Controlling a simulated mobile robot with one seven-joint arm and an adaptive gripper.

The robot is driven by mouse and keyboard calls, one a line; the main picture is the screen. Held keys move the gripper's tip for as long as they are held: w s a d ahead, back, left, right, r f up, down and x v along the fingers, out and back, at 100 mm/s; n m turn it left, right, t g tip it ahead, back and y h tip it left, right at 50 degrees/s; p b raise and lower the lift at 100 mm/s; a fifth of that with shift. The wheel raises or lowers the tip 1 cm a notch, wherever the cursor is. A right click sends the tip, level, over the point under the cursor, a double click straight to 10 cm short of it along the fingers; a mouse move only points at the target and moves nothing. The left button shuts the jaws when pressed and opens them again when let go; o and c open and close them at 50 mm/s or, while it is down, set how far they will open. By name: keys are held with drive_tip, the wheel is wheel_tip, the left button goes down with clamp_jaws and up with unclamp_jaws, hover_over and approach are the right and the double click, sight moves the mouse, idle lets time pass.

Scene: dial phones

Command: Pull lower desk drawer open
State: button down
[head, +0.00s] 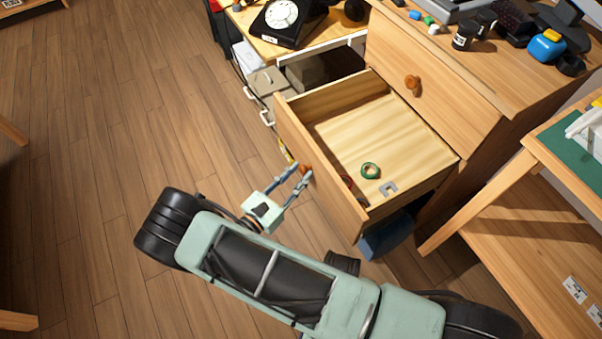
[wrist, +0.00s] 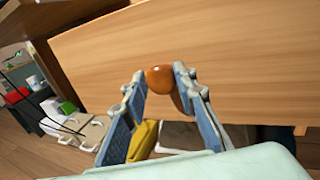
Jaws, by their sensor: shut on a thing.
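The lower desk drawer (head: 375,140) is pulled well out in the head view, and its inside shows. A green ring of tape (head: 370,170) and a small grey metal piece (head: 388,188) lie in it. Its front panel (wrist: 210,50) fills much of the wrist view. My gripper (head: 303,171) is at the round orange-brown wooden knob (head: 306,172) on the drawer front. In the wrist view the knob (wrist: 160,79) sits between the two fingertips of my gripper (wrist: 160,75), which is shut on it.
The upper drawer with its knob (head: 412,82) is closed. A black dial phone (head: 284,18) is on a desk at the back. A grey cabinet with white handles (head: 266,82) stands left of the drawer. A blue box (head: 386,238) is under the drawer. Open wooden floor (head: 95,130) lies left.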

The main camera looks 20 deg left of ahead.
drive_tip(key=shift+s, duration=0.15)
drive_tip(key=c, duration=1.6)
unclamp_jaws()
drive_tip(key=shift+a, duration=0.1)
drive_tip(key=v, duration=1.2)
